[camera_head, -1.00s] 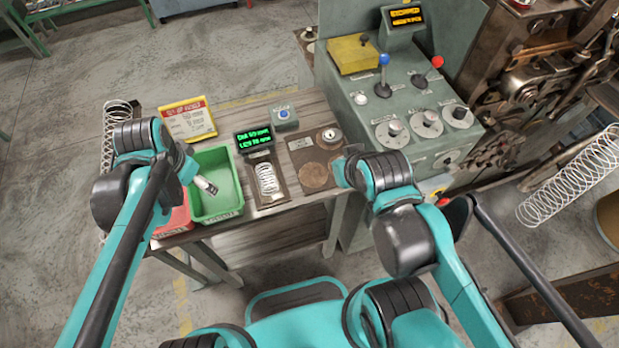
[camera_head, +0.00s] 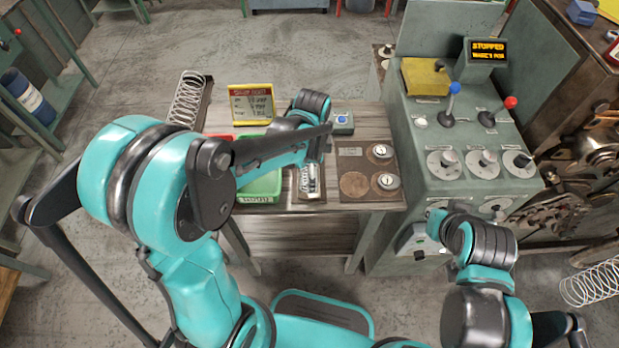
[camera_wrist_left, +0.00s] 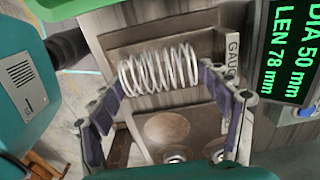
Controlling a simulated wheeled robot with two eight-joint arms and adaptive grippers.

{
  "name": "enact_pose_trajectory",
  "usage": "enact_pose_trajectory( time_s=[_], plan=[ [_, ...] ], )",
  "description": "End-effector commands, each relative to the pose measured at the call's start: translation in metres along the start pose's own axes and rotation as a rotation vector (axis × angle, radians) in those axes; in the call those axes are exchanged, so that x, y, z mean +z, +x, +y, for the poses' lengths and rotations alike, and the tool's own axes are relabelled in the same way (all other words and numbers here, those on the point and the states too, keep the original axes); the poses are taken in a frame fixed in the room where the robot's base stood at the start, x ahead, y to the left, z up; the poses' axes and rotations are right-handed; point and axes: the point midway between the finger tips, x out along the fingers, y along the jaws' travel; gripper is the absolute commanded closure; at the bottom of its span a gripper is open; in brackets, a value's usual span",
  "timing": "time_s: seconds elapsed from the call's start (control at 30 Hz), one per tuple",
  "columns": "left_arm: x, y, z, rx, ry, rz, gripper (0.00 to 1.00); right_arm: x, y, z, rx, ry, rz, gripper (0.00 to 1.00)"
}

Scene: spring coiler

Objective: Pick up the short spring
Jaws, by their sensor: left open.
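A short pale wire spring (camera_wrist_left: 158,71) lies across a dark, wood-toned gauge tray (camera_wrist_left: 190,38) in the left wrist view. My left gripper (camera_wrist_left: 160,78) is open, with its two fingers near the spring's two ends; I cannot tell whether they touch it. In the head view my left gripper (camera_head: 311,182) is over the gauge on the bench, and the arm hides most of the spring there. My right gripper (camera_head: 420,240) hangs in front of the grey-green machine; its jaw state is unclear.
A green display (camera_wrist_left: 291,48) reads DIA 50 mm, LEN 78 mm. A green bin (camera_head: 260,190) is left of the gauge, partly behind my arm. A longer spring (camera_head: 187,98) lies at the bench's left.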

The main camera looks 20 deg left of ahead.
Motion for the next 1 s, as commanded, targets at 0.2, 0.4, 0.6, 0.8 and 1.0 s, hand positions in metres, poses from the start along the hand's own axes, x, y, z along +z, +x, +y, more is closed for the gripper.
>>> enact_pose_trajectory(
  time_s=[0.2, 0.4, 0.6, 0.8, 1.0],
  plan=[
    [0.000, 0.007, 0.000, 0.000, -0.001, 0.000, 0.22, 0.001, 0.002, 0.000, 0.000, 0.000, 0.000, 1.00],
    [0.000, 0.007, 0.000, 0.000, -0.001, 0.000, 0.49, 0.001, 0.002, 0.000, 0.000, 0.000, 0.000, 1.00],
    [0.000, 0.007, 0.000, -0.001, -0.002, 0.000, 0.67, 0.001, 0.002, 0.000, 0.000, 0.000, 0.000, 1.00],
    [0.000, 0.005, 0.000, -0.001, -0.002, 0.000, 0.67, 0.001, 0.001, 0.000, 0.000, 0.000, 0.000, 1.00],
    [0.000, -0.013, 0.000, -0.001, -0.002, 0.000, 0.67, -0.004, -0.006, 0.000, 0.000, 0.000, 0.000, 1.00]
  ],
)
